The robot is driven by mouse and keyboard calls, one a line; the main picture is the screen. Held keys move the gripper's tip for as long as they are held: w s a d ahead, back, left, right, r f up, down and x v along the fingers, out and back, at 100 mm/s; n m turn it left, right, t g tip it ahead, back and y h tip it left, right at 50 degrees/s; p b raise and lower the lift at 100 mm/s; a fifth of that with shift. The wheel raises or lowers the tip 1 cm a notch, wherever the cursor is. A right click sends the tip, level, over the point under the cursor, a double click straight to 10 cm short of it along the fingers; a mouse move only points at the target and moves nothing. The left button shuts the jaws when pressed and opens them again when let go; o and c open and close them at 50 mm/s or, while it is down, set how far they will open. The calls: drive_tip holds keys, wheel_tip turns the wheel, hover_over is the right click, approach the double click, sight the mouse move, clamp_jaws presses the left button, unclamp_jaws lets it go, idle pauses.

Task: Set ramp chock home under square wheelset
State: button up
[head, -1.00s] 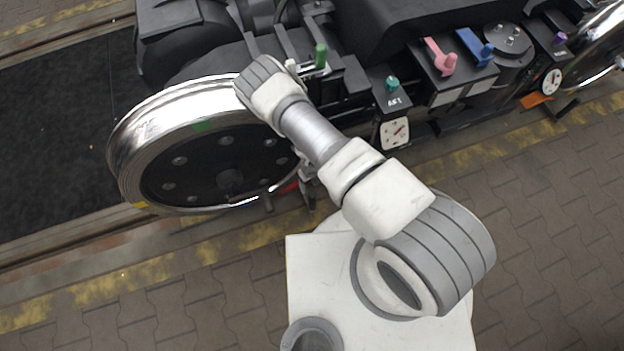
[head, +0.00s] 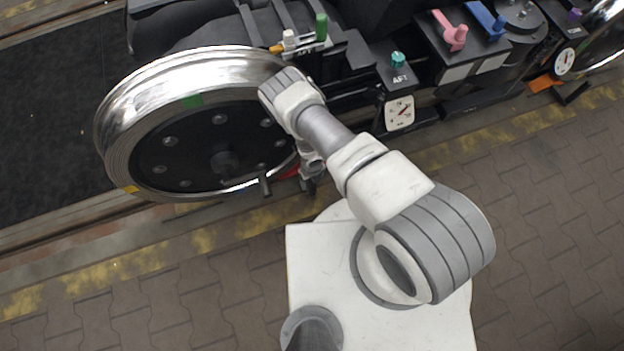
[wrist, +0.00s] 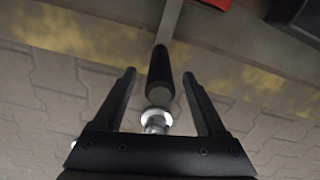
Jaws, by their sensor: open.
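A large steel wheel (head: 130,110) with a dark bolted face and green and yellow rim marks stands at left in the head view. A red piece (head: 288,174), perhaps the ramp chock, shows low at its right edge, mostly hidden by my arm. The wrist view shows a red corner (wrist: 217,3) at the top. A black handle grip (wrist: 160,75) on a grey rod lies between the fingers of my open gripper (wrist: 160,85), with gaps visible on both sides. In the head view, my gripper is largely hidden below the wrist. I cannot tell which wheelset is the square one.
An orange wedge (head: 543,82) lies by the far right wheel (head: 600,45). Pink (head: 453,35) and blue (head: 490,22) levers and a white dial (head: 400,113) sit on the bogie frame. Paved floor (head: 540,200) at right is clear.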

clamp_jaws()
idle(1.4)
